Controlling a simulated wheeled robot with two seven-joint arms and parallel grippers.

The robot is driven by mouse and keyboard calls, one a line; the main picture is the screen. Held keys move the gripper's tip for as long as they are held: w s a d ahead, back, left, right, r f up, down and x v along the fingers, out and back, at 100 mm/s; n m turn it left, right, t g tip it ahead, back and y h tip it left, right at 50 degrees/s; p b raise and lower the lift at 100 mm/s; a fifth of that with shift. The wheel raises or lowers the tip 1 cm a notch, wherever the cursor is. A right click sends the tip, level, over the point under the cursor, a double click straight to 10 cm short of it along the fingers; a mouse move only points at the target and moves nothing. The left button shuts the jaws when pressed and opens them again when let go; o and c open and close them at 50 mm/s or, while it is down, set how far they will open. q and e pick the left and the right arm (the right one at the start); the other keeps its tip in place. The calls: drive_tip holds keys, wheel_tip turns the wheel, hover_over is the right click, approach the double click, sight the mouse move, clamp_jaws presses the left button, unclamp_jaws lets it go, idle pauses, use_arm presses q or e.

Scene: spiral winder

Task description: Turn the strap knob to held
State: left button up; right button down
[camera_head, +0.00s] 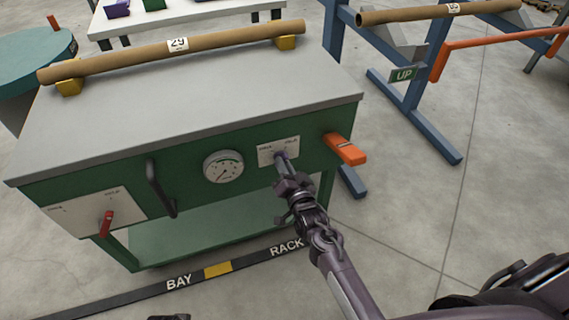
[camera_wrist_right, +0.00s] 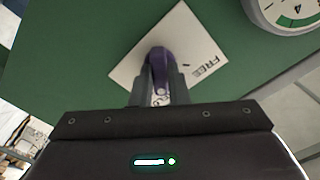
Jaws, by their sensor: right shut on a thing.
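The purple strap knob (camera_wrist_right: 159,65) sits on a white plate (camera_wrist_right: 190,42) on the green front panel. The word FREE is readable on the plate in the right wrist view; the other label is partly hidden by the gripper. In the head view the plate (camera_head: 291,149) is at the panel's right part, and its print is too small to read surely. My right gripper (camera_wrist_right: 158,88) is shut on the knob, a finger on each side. In the head view my right gripper (camera_head: 283,167) covers most of the knob.
The green bench (camera_head: 200,88) has a grey top with a cardboard tube marked 29 (camera_head: 205,48). A gauge (camera_head: 223,167), black handle (camera_head: 160,188), red lever (camera_head: 106,222) and orange lever (camera_head: 346,149) are on its front.

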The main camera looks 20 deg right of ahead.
use_arm(q)
drive_tip(key=shift+f, duration=0.3)
use_arm(e)
drive_tip(key=c, duration=1.4)
unclamp_jaws()
